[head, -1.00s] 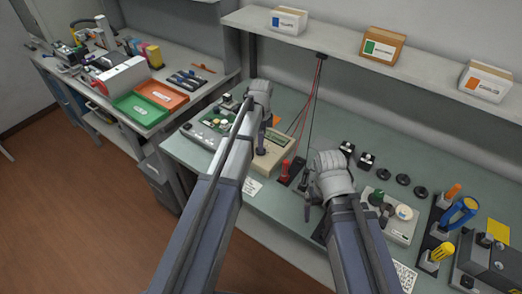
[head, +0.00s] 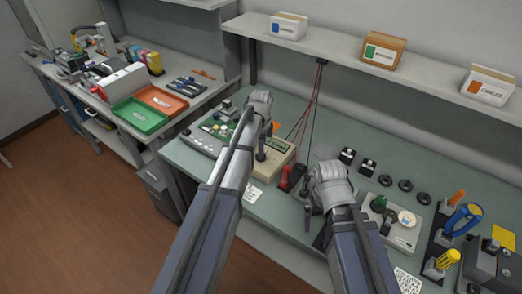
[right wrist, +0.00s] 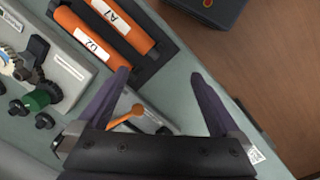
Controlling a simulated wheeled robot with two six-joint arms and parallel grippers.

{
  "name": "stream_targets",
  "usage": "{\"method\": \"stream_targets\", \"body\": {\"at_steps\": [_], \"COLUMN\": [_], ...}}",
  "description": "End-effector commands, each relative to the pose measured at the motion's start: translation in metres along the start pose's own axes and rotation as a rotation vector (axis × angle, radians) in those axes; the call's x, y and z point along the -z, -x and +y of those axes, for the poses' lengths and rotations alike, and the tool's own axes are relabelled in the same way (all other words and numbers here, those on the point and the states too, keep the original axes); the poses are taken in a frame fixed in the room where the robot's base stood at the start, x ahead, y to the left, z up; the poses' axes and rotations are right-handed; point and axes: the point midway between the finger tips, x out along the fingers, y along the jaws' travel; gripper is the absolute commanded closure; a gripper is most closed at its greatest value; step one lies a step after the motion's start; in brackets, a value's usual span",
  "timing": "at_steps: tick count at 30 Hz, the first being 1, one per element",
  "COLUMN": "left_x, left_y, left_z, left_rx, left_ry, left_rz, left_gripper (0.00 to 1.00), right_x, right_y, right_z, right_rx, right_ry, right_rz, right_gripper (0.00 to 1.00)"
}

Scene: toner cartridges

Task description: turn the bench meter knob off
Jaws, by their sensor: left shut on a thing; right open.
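The bench meter (head: 280,153) is a beige box with a small display on the teal bench, in the middle of the head view. My left gripper (head: 261,155) reaches down at its left front and is shut on a part of it, seemingly the knob. The fingers hide the knob, so I cannot tell its setting. My right gripper (head: 308,217) is open and empty above the bench, right of the meter. In the right wrist view its fingers (right wrist: 160,76) are spread apart.
Red and black leads hang behind the meter. A grey device with a green knob (head: 379,202) stands right of my right gripper. Orange cylinders (right wrist: 105,40) lie in a black holder in the right wrist view. A shelf (head: 330,53) with boxes runs above. Trays (head: 139,115) stand on the left bench.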

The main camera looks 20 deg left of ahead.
Motion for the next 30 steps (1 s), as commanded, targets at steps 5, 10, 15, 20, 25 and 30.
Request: {"method": "stream_targets", "body": {"at_steps": [5,10,15,20,25,30], "left_x": [0.0,0.0,-0.0001,-0.0001,-0.0001,-0.0001], "left_y": [0.0,0.0,0.0,0.0,-0.0001,-0.0001], "left_z": [0.0,0.0,0.0,0.0,-0.0001,-0.0001], "left_rx": [0.0,0.0,0.0,0.0,0.0,0.0], "left_ry": [0.0,0.002,0.034,0.116,0.258,0.42], "left_rz": [0.0,0.0,0.0,0.0,0.0,0.0], "left_gripper": [1.0,1.0,1.0,1.0,1.0,1.0], "right_x": [0.0,0.0,0.0,0.0,0.0,0.0], "right_y": [0.0,0.0,0.0,0.0,0.0,-0.0001], "right_z": [0.0,0.0,0.0,0.0,0.0,0.0], "right_rx": [0.0,0.0,0.0,0.0,0.0,0.0], "right_ry": [0.0,0.0,0.0,0.0,0.0,0.0], "right_rz": [0.0,0.0,0.0,0.0,0.0,0.0], "right_gripper": [0.0,0.0,0.0,0.0,0.0,0.0]}}
